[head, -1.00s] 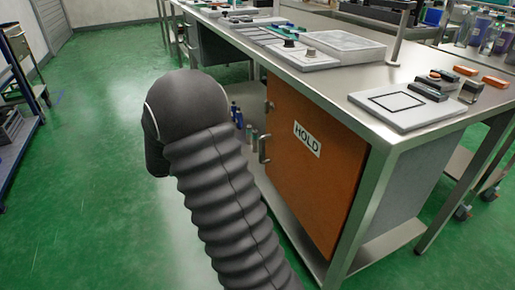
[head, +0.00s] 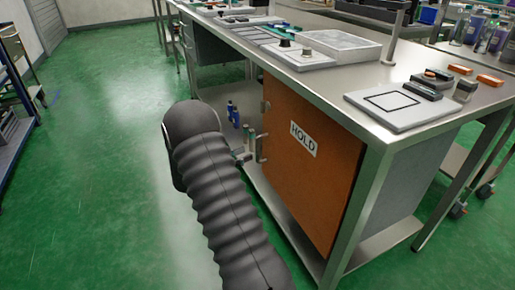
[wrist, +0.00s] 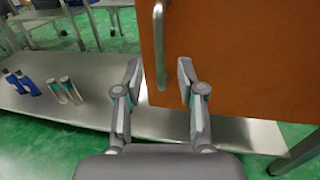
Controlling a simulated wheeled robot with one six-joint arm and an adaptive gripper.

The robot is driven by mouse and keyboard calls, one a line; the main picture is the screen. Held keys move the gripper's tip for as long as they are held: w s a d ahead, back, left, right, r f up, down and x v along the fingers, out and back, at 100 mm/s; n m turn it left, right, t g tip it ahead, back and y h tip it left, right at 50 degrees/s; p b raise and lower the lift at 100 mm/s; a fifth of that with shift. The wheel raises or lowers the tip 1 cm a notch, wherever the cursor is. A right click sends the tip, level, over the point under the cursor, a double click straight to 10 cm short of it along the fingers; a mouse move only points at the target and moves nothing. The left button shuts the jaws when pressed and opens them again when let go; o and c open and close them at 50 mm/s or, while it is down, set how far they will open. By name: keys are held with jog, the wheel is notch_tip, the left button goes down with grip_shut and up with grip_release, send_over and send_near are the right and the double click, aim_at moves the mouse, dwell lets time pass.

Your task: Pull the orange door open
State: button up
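The orange door (head: 310,165) with a "HOLD" label closes the front of the cabinet under the steel bench. Its upright metal handle (head: 262,148) is at the door's left edge. In the wrist view the orange door (wrist: 235,55) fills the upper right and the handle (wrist: 160,45) hangs down in front of it. My gripper (wrist: 159,75) is open and empty, one finger on each side of the handle's lower part in the picture. I cannot tell if the handle is between the fingers in depth. In the head view my gripper (head: 242,155) is mostly hidden behind my arm, left of the handle.
Several small bottles (wrist: 62,90) stand on the low steel shelf (wrist: 100,110) left of the door. The steel bench top (head: 330,75) overhangs the door and carries trays and small parts. The green floor (head: 100,150) left of the bench is clear.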

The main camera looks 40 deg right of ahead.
aim_at(257, 148)
jog(key=d, duration=0.6)
jog(key=shift+s+d, duration=0.1)
jog(key=shift+d, duration=0.25)
grip_shut()
